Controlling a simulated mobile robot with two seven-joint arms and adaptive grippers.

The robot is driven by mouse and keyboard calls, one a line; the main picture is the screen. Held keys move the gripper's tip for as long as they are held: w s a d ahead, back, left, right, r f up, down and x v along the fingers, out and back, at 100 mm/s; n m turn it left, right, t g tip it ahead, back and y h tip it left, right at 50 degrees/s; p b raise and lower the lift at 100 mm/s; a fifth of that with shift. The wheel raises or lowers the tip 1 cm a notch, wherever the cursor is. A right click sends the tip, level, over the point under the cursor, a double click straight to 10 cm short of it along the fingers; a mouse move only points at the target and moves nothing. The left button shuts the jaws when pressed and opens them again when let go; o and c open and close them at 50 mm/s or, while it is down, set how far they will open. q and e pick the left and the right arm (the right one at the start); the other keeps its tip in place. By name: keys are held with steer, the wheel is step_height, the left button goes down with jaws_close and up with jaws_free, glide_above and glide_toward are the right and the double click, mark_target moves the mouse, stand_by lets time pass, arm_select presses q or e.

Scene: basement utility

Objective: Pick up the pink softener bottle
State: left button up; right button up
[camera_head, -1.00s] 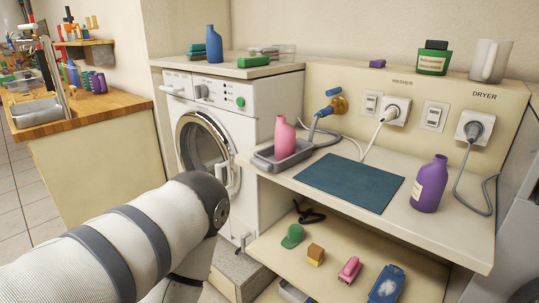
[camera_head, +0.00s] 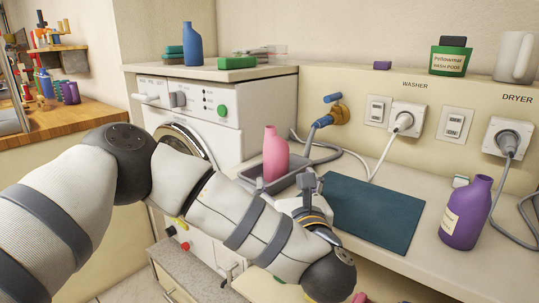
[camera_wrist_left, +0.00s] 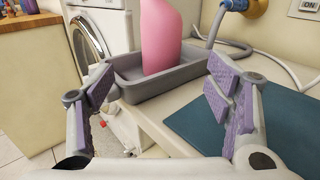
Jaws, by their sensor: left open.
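The pink softener bottle (camera_head: 275,153) stands upright in a grey tray (camera_head: 252,184) at the left end of the counter. In the left wrist view the bottle (camera_wrist_left: 160,38) stands in the tray (camera_wrist_left: 188,73) straight ahead, with its top cut off by the frame edge. My left gripper (camera_wrist_left: 160,92) is open and empty, its purple-padded fingers to either side of the view. The bottle is beyond the fingertips, not between them. In the head view my left gripper (camera_head: 308,190) is just in front of the tray, partly hidden by my arm. My right gripper is not in view.
A dark teal mat (camera_head: 375,210) lies right of the tray, and a purple bottle (camera_head: 466,213) stands farther right. A grey hose (camera_head: 330,148) runs behind the tray. The washing machine (camera_head: 225,130) stands left of the counter.

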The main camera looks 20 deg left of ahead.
mark_target(276, 155)
arm_select(q)
steer(key=x, duration=1.2)
steer(key=shift+w+r, duration=0.15)
steer(key=shift+r, duration=0.2)
steer(key=c, duration=1.4)
